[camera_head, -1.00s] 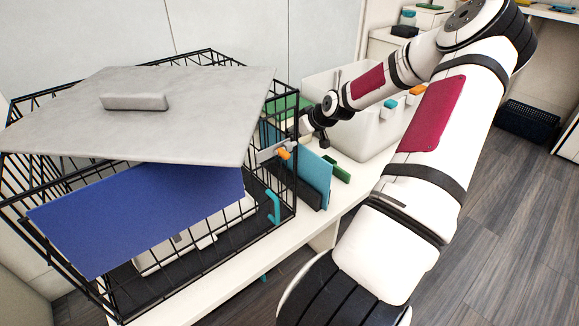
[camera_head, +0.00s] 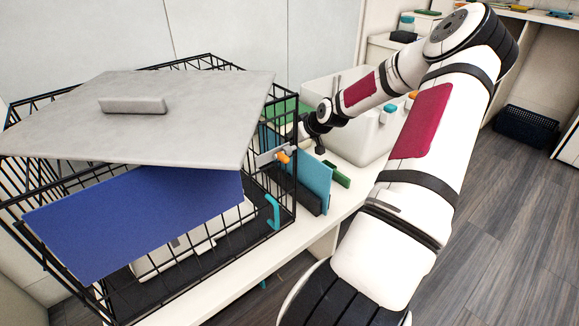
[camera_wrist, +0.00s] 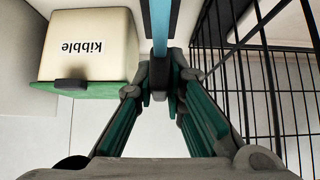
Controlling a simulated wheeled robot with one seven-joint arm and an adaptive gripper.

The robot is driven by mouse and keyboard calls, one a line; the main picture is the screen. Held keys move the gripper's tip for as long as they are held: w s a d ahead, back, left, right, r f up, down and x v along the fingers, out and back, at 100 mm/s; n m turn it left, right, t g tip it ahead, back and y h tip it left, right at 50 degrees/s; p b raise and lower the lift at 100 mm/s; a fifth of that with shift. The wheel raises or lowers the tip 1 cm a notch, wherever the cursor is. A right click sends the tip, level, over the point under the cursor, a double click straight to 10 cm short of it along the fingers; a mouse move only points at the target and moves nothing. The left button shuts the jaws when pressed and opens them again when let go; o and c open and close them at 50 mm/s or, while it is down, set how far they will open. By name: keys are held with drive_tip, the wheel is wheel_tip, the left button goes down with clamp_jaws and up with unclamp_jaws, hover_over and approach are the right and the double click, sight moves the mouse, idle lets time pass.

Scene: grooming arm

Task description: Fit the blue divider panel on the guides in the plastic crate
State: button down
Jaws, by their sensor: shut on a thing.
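A light blue panel (camera_head: 313,186) stands upright in a black slotted base between the wire crate and the white bin. In the wrist view my gripper (camera_wrist: 162,82) is shut on the panel (camera_wrist: 178,25), seen nearly edge-on. The black wire crate (camera_head: 297,130) has a grey lid (camera_head: 190,105) tilted over it. A large dark blue panel (camera_head: 140,220) leans at its front. I cannot make out a plastic crate's guides.
A white bin (camera_head: 365,140) stands behind my gripper. In the wrist view a kibble box (camera_wrist: 88,45) is close on the left and the wire crate bars (camera_wrist: 265,75) are close on the right. A green block (camera_head: 337,174) lies by the panel.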

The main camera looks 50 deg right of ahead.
drive_tip(key=shift+r, duration=0.15)
drive_tip(key=shift+r+p, duration=2.65)
